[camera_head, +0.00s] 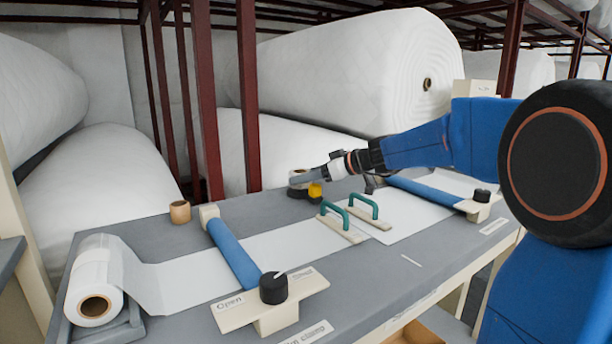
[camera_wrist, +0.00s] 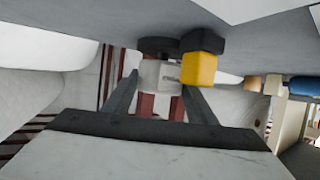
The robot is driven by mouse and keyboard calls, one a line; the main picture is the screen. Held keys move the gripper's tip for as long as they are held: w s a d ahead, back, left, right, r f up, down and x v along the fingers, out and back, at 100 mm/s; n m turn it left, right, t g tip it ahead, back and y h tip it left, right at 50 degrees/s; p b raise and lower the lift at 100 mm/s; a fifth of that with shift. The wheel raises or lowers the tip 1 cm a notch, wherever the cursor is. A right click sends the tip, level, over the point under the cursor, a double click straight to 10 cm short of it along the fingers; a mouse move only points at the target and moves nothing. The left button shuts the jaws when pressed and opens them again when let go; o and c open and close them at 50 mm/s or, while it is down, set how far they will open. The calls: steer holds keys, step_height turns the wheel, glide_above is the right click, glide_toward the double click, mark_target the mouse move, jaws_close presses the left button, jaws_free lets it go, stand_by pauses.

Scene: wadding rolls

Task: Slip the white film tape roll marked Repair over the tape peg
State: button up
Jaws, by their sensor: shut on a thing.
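My gripper (camera_head: 308,177) is over the far edge of the grey table, behind the green-handled bars. In the wrist view my gripper (camera_wrist: 161,82) is shut on a small white roll (camera_wrist: 150,72), the white film tape roll; its marking cannot be read. The roll also shows at my fingertips in the head view (camera_head: 297,176). A dark round piece (camera_wrist: 158,45) is right by the roll on the table side; it also shows below the roll in the head view (camera_head: 297,192). Whether they touch, and whether this is the tape peg's base, I cannot tell.
A yellow block with a black part (camera_head: 315,189) stands close beside the roll. Two green-handled bars (camera_head: 340,222) lie in front on white film. A tan cylinder (camera_head: 180,211) and blue roller (camera_head: 233,252) are to the left. Large white rolls (camera_head: 350,70) are behind.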

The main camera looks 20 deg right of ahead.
steer(key=shift+f, duration=0.35)
steer(key=o, duration=0.8)
steer(key=shift+v, duration=5.55)
